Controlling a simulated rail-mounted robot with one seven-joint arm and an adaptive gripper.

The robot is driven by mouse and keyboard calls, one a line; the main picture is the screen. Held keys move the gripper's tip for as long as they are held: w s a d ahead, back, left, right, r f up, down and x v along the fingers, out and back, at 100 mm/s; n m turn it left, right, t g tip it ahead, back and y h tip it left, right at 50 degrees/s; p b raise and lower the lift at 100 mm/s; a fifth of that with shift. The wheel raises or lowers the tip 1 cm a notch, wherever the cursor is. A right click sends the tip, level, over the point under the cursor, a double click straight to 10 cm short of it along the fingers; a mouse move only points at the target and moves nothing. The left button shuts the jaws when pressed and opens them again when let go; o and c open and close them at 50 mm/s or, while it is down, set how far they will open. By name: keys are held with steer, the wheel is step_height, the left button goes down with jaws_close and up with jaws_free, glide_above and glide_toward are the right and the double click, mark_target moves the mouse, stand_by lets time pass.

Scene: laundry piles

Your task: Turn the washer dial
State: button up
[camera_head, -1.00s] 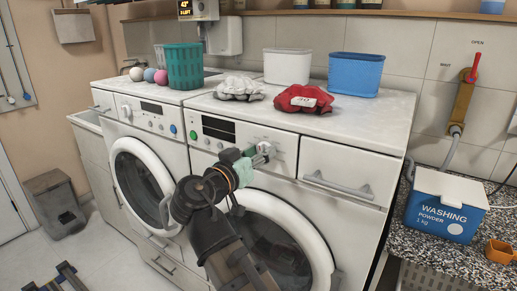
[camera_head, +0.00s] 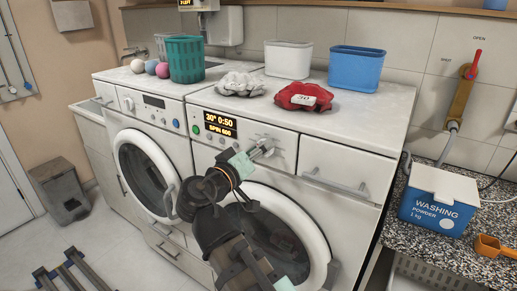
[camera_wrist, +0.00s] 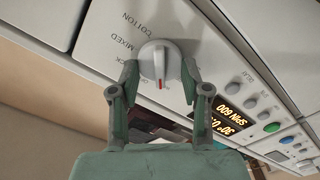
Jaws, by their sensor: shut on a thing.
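The washer (camera_head: 345,222) is the right of two white machines in the head view. Its dial is hidden behind my gripper there. In the wrist view, the dial (camera_wrist: 158,62) is a pale round knob with a raised grip and a red mark, which points toward the gripper's base. Labels COTTON, MIXED and a partly hidden one are printed beside it. My gripper (camera_head: 264,149) is at the washer's panel; in the wrist view its fingers (camera_wrist: 158,80) are shut on the dial from both sides. The lit display (camera_head: 220,124) reads 30° 0:50, SPIN 600.
A second machine (camera_head: 118,118) stands to the left. On top are a green basket (camera_head: 186,60), a white bin (camera_head: 288,60), a blue bin (camera_head: 356,70), a grey cloth (camera_head: 240,84) and a red cloth (camera_head: 302,97). A washing powder box (camera_head: 438,203) sits on the right counter.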

steer(key=o, duration=1.1)
steer(key=v, duration=1.2)
steer(key=shift+d, duration=0.1)
